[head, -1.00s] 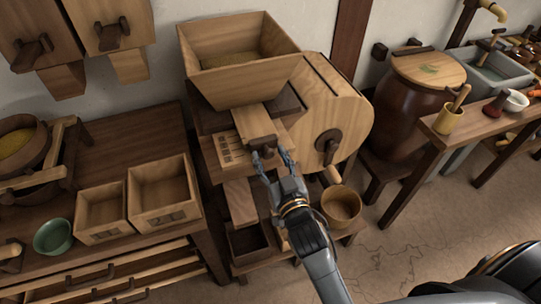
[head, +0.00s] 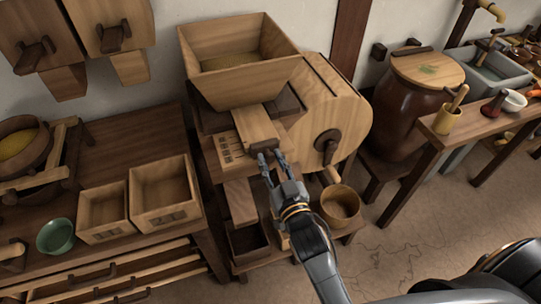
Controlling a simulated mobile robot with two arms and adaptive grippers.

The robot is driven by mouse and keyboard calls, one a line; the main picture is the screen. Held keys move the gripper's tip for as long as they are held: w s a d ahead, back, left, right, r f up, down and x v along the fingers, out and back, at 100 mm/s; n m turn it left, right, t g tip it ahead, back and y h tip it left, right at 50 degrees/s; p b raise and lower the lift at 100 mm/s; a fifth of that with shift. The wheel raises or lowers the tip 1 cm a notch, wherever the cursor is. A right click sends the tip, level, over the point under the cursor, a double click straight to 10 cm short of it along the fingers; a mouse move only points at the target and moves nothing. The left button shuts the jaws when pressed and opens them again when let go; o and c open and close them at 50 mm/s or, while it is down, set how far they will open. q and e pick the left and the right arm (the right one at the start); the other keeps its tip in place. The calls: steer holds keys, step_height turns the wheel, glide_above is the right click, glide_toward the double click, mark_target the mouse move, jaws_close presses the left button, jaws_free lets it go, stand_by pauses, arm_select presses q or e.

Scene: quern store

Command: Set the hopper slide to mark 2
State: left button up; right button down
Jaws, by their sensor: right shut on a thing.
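The wooden hopper (head: 238,67) sits on top of the mill body, with some grain-coloured fill in its bottom. The pale hopper slide (head: 256,125) sticks out from below the hopper toward me. The marked plate (head: 229,149) lies just left of the slide and bears several dark marks, too small to read. My left gripper is not in view.
A crank disc (head: 327,146) is on the mill's right side. A wooden bucket (head: 341,204) stands below it. Two open wooden boxes, one of them the larger box (head: 164,193), and a green bowl (head: 56,236) are on the left bench. A lidded barrel (head: 418,100) stands right.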

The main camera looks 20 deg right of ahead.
steer(key=c, duration=1)
jaws_free()
steer(key=shift+w, duration=0.1)
steer(key=shift+c, duration=0.2)
steer(key=s, duration=1.2)
steer(key=shift+d, duration=0.2)
